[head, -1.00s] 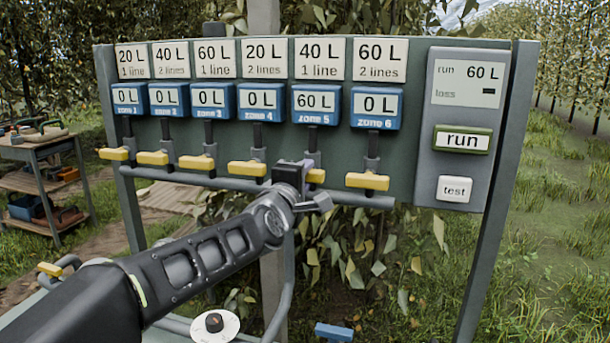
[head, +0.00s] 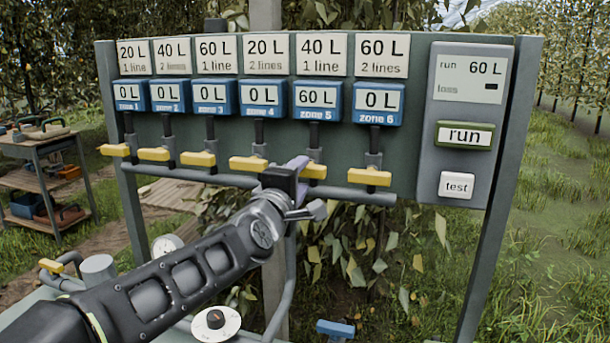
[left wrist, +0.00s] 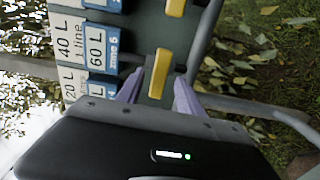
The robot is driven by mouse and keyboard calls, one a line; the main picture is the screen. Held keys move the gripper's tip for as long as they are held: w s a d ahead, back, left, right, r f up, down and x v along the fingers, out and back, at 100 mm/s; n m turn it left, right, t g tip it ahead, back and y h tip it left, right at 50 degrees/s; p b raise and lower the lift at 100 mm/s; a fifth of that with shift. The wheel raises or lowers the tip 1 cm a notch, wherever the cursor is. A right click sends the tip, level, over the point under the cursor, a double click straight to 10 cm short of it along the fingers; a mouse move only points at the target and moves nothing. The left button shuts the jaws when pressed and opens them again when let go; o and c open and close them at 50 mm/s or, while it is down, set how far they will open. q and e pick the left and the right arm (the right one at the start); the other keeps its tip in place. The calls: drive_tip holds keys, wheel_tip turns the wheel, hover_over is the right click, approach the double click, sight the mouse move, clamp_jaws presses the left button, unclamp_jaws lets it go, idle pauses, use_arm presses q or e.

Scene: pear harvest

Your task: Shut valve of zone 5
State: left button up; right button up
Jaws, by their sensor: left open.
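The zone 5 valve has a yellow handle (head: 315,171) lying crosswise on the pipe, under the blue zone 5 meter (head: 316,99), which reads 60 L. My left gripper (head: 298,170) is open just left of and in front of this handle, hiding part of it. In the left wrist view, a yellow handle (left wrist: 160,73) stands in line with the gap between the open fingers (left wrist: 157,88), near their tips. I cannot tell whether they touch it. My right gripper is not in view.
Neighbouring yellow handles of zone 4 (head: 248,164) and zone 6 (head: 369,177) sit close on either side. A grey panel (head: 467,122) at the right shows run 60 L, with run and test buttons.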

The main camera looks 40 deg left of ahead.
use_arm(q)
drive_tip(key=v, duration=0.3)
drive_tip(key=shift+s, duration=0.15)
drive_tip(key=shift+f, duration=0.1)
idle(0.4)
